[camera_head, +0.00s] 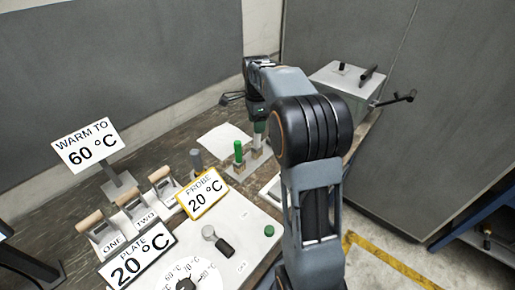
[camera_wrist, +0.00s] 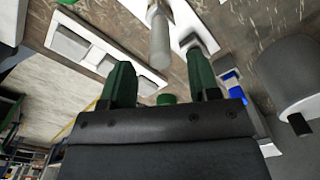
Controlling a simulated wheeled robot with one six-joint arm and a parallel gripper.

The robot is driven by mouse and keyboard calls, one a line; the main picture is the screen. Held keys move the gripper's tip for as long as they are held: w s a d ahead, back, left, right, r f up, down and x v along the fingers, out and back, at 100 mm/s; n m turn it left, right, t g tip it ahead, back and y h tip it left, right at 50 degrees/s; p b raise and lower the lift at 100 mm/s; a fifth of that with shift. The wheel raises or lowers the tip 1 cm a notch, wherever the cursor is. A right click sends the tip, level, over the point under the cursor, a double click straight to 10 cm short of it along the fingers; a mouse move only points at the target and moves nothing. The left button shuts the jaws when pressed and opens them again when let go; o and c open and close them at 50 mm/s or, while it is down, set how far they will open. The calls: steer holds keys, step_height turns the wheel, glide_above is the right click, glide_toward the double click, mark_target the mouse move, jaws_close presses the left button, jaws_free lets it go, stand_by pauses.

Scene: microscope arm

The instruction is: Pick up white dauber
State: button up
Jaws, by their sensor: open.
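A pale white-grey cylinder, which looks like the white dauber (camera_wrist: 160,42), shows at the top middle of the wrist view, between the lines of my fingers and beyond their tips. My gripper (camera_wrist: 161,78) has its two dark green fingers spread apart, with nothing clasped between them. In the head view my gripper (camera_head: 259,126) points down over a small stand at the back of the bench, right beside the green dauber (camera_head: 239,151). The arm and fingers hide most of the white dauber there. I cannot tell its exact gap from the fingers.
A grey-white box (camera_head: 341,85) with black handles stands right of my arm. Signs, including the "WARM TO" sign (camera_head: 87,146), and wooden-handled levers (camera_head: 131,196) stand on the left. A white panel (camera_head: 238,235) with knobs lies in front. White paper (camera_head: 224,138) lies behind.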

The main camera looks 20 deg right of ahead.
steer(key=shift+f, duration=2.95)
steer(key=shift+c, duration=0.2)
steer(key=c, duration=1)
steer(key=shift+r, duration=0.15)
steer(key=shift+r, duration=0.55)
steer(key=s+a+r, duration=0.1)
steer(key=s+r, duration=0.3)
steer(key=s+a+r+b, duration=0.1)
steer(key=s+a+r, duration=0.1)
steer(key=s, duration=0.3)
steer(key=s+a+r+b, duration=0.1)
steer(key=s+r, duration=0.3)
steer(key=r, duration=0.1)
steer(key=shift+s+a+r, duration=0.15)
steer(key=shift+r, duration=0.2)
